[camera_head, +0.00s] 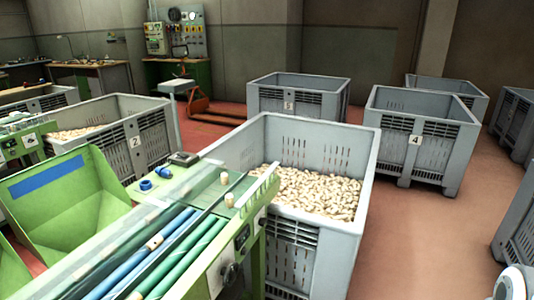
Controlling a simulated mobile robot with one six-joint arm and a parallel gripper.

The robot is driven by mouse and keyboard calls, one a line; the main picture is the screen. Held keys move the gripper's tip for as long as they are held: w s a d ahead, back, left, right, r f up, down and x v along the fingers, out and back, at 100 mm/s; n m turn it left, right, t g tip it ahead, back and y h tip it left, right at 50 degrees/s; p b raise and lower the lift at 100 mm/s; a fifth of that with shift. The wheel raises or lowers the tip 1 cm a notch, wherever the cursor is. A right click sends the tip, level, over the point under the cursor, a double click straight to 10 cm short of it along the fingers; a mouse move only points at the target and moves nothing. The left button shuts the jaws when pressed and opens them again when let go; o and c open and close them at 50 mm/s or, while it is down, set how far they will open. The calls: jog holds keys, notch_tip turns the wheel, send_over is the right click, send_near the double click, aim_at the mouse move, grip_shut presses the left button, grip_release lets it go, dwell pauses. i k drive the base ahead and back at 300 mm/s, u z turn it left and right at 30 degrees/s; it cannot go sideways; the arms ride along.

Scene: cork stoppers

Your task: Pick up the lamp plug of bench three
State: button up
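I cannot make out a lamp plug. No bench marked three can be picked out. A wooden-topped workbench (90,68) stands at the far left with small items on it, too small to tell apart. A green bench (178,75) stands against the back wall, below a panel of tools or switches (188,25). My gripper is not in view.
A green sorting machine (252,245) with blue and green rollers fills the lower left. A grey crate of corks (365,155) stands against it. More grey crates stand behind, including crate 4 (438,128) and crate 2 (160,130). Red floor (420,235) is clear at right.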

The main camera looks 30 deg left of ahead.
aim_at(165, 172)
jog(key=i, duration=1.4)
jog(key=u, duration=3.2)
jog(key=i, duration=1)
jog(key=z, duration=0.05)
